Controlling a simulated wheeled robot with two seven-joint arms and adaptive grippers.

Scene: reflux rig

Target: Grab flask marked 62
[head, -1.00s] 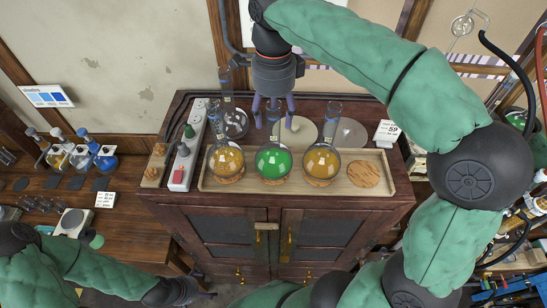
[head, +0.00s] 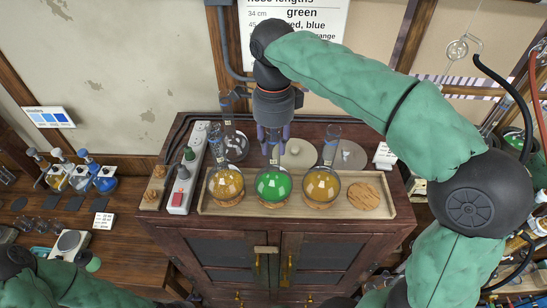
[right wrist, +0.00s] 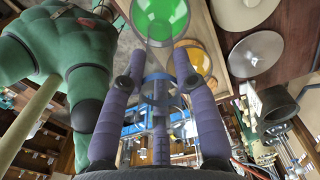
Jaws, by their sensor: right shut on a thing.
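A round flask of green liquid (head: 272,184) stands in the middle of a wooden tray (head: 330,211) on the cabinet. My right gripper (head: 273,136) comes down from above and is shut on this flask's clear neck. In the right wrist view the neck (right wrist: 158,92) lies between the two purple fingers, with the green bulb (right wrist: 162,18) beyond them. Flasks of amber liquid stand at its left (head: 226,186) and right (head: 321,187) in the tray. I cannot read a 62 on any flask. My left gripper is out of view below the lower left edge.
An empty cork ring (head: 363,195) lies at the tray's right end. A clear flask (head: 234,146) and round plates (head: 346,156) stand behind the tray.

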